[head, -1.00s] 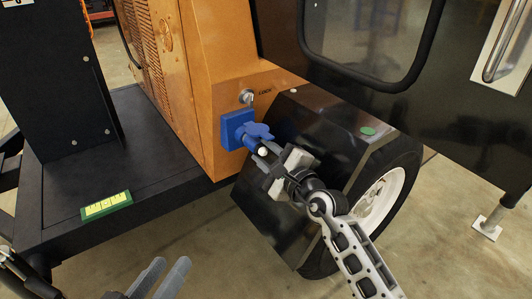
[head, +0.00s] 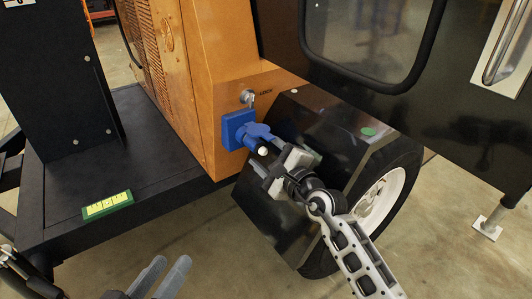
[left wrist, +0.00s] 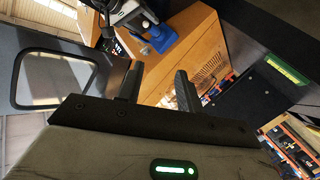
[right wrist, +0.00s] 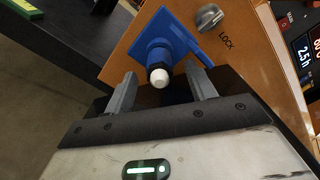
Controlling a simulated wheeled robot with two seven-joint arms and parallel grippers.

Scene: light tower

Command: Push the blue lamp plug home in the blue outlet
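The blue outlet (head: 236,128) is a square box on the orange cabinet's side; it shows in the right wrist view (right wrist: 152,33) with a blue flap to its right. The blue lamp plug (right wrist: 158,57), with a black collar and white tip, sits at the outlet's mouth and points out at my right gripper. How deep it sits I cannot tell. My right gripper (right wrist: 160,88) is open, its fingers apart on either side of the plug's end, apparently not touching it. It shows in the head view (head: 272,162). My left gripper (head: 163,278) is open and empty, low in front, well away.
A metal lock switch (head: 247,96) sits just above the outlet. The black wheel guard (head: 300,220) and tyre lie right beside my right gripper. A black platform (head: 75,180) with a green-framed level plate (head: 106,205) extends left. The floor in front is clear.

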